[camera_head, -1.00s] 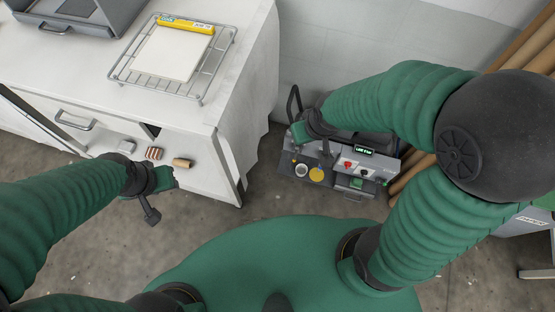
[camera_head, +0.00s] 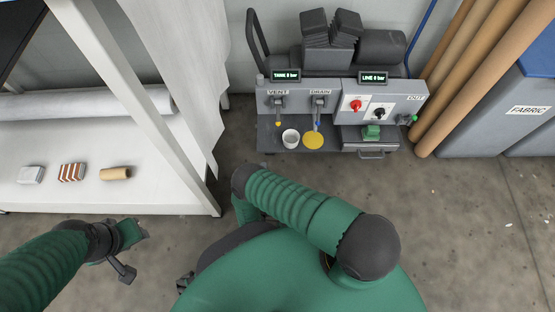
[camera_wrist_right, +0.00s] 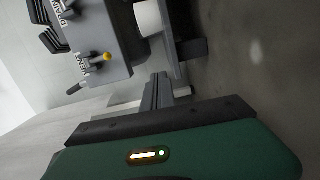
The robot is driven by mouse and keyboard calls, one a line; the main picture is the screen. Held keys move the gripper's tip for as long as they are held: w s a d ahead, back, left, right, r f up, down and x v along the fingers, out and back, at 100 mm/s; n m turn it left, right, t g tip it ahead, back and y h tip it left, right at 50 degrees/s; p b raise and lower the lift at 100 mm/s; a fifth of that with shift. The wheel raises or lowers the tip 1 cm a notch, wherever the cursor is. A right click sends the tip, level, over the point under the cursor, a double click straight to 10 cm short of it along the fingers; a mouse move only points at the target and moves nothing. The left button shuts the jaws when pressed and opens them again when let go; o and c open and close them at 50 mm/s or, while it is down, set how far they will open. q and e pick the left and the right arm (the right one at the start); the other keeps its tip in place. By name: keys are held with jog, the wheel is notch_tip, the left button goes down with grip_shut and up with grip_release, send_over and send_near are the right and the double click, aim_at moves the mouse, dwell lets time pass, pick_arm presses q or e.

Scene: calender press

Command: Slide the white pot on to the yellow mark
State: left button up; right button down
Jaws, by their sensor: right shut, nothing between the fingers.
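The white pot (camera_head: 290,138) stands upright on the dark ledge of the press unit, below the VENT spout. The round yellow mark (camera_head: 313,140) lies just right of it, below the DRAIN spout; the pot is beside the mark. The pot is partly in view at the top of the right wrist view (camera_wrist_right: 148,18). My right gripper (camera_wrist_right: 158,82) is shut and empty, apart from the pot. In the head view my right arm hides its fingers. My left gripper (camera_head: 122,258) hangs at the lower left, far from the pot; its jaw state is unclear.
The press unit (camera_head: 340,100) carries gauges, a red knob (camera_head: 356,105) and a green button (camera_head: 372,131). Brown tubes (camera_head: 470,80) lean at right. The floor before the unit is clear.

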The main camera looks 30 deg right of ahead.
jog(key=b+x, duration=0.1)
jog(key=x, duration=0.4)
jog(key=b+x, duration=0.1)
jog(key=x, duration=0.4)
jog(key=shift+s+d+f, duration=0.15)
jog(key=shift+s+d, duration=0.1)
jog(key=shift+s, duration=0.05)
jog(key=shift+s+d+p, duration=0.35)
jog(key=shift+d+p, duration=0.05)
jog(key=shift+d, duration=0.2)
jog(key=shift+s+d+p, duration=0.35)
jog(key=shift+d, duration=0.3)
jog(key=shift+s+d, duration=0.2)
jog(key=shift+d, duration=0.25)
